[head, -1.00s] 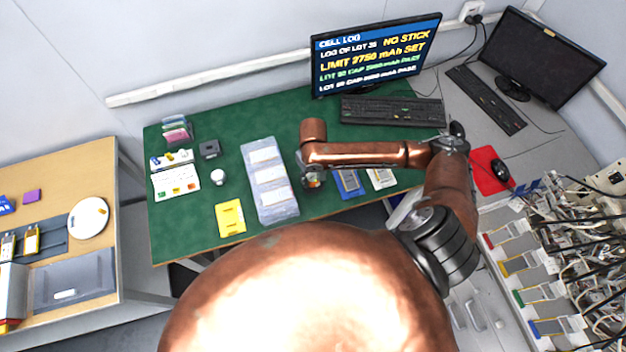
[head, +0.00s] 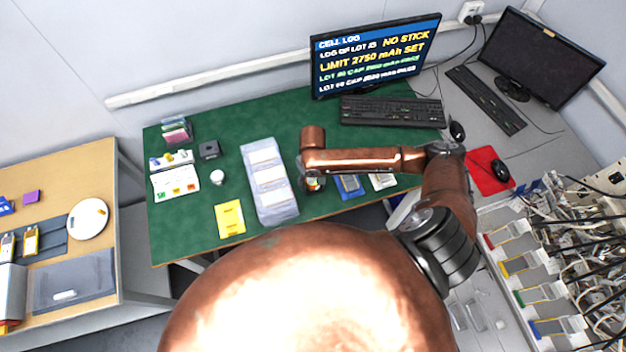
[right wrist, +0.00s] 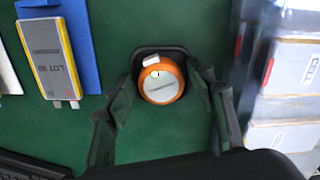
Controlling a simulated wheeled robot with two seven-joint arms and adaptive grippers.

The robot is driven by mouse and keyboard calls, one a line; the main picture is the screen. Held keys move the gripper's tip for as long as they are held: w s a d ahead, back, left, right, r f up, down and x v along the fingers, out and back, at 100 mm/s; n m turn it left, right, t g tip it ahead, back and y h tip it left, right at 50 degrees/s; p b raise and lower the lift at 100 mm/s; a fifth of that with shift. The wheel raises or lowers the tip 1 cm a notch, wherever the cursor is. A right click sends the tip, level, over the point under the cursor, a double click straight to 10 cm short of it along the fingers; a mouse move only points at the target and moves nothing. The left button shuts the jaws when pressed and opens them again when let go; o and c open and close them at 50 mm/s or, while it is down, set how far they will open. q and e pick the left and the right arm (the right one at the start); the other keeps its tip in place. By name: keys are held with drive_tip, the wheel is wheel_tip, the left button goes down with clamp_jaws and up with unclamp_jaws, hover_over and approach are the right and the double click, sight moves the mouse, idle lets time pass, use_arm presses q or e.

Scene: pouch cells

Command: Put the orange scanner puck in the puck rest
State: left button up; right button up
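The orange scanner puck (right wrist: 161,82) has a pale grey top face and a small white tab. It shows between the fingers of my right gripper (right wrist: 165,80) in the right wrist view. The fingers stand apart on either side of it, with thin gaps; I see no clear grip. A dark, rounded frame (right wrist: 160,50) lies around the puck and looks like the puck rest; I cannot tell how deep the puck sits. In the head view the puck (head: 314,184) is a small orange patch under my right gripper (head: 309,182), mostly hidden. My left gripper is out of view.
A clear tray (head: 270,212) stands left of the right gripper. A blue mat (head: 350,186) with a cell lies to its right. A black keyboard (head: 392,111) lies behind. The green table has free room left of the tray, around the yellow card (head: 230,218).

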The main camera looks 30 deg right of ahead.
sight(313, 182)
drive_tip(key=shift+o, duration=0.4)
drive_tip(key=shift+r, duration=0.3)
wheel_tip(313, 182, up, 12)
drive_tip(key=p, duration=0.1)
drive_tip(key=shift+f, duration=0.15)
drive_tip(key=shift+s+f, duration=0.1)
